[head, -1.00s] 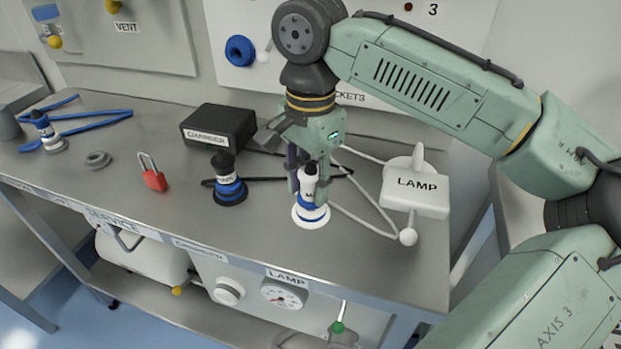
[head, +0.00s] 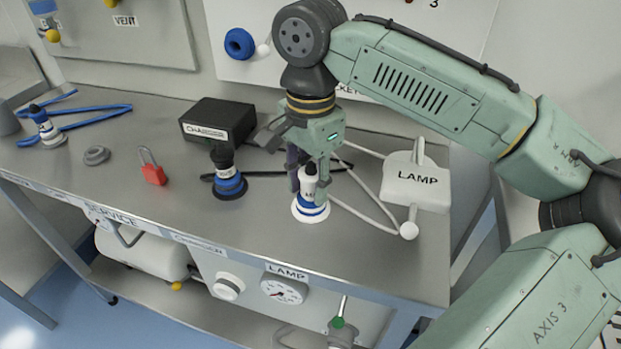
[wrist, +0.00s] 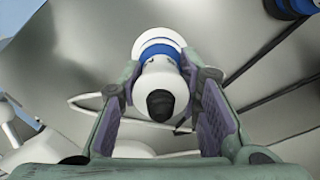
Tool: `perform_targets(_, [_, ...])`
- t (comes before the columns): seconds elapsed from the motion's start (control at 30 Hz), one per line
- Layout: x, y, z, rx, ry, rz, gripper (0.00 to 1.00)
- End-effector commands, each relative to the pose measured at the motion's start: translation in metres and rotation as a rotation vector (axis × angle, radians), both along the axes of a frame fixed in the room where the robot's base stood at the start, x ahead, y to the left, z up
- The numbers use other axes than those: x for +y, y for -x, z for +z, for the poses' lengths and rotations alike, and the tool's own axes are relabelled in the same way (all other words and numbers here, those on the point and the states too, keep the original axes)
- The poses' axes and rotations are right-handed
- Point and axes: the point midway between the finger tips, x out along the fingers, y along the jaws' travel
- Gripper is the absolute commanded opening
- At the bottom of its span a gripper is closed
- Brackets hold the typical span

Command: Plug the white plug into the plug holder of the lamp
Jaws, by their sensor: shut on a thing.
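The white plug (head: 311,208) has a blue band, a dark tip and a wide white base. It is upright at the front right of the bench. It also shows in the wrist view (wrist: 160,80). My gripper (head: 308,177) points down over it, and its fingers (wrist: 165,105) are on either side of the plug's upper body, shut on it. I cannot tell whether the base touches the bench. A white box marked LAMP (head: 400,190) stands just right, with a white cord beside it. I cannot make out for sure which part is the lamp's plug holder.
A black-and-blue plug (head: 229,182) stands left of my gripper, before the black charger box (head: 218,122). A red padlock (head: 153,174), a grey ring (head: 96,155) and another blue-and-white plug (head: 46,130) are farther left. A socket panel (head: 300,60) rises behind.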

Motion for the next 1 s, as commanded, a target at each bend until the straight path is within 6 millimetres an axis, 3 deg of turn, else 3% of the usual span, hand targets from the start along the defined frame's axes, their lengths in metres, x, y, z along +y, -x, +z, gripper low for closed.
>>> perform_targets(0.1, [0.000,0.000,0.000,0.001,0.001,0.001,0.00])
perform_targets(0.13, [0.000,0.000,0.000,0.001,0.001,0.001,0.33])
perform_targets(0.43, [0.000,0.000,0.000,0.000,0.000,0.001,0.53])
perform_targets(0.77, [0.000,0.000,0.001,0.000,0.000,0.000,0.55])
perform_targets(1.0, [0.001,-0.001,0.031,-0.003,-0.001,0.001,0.55])
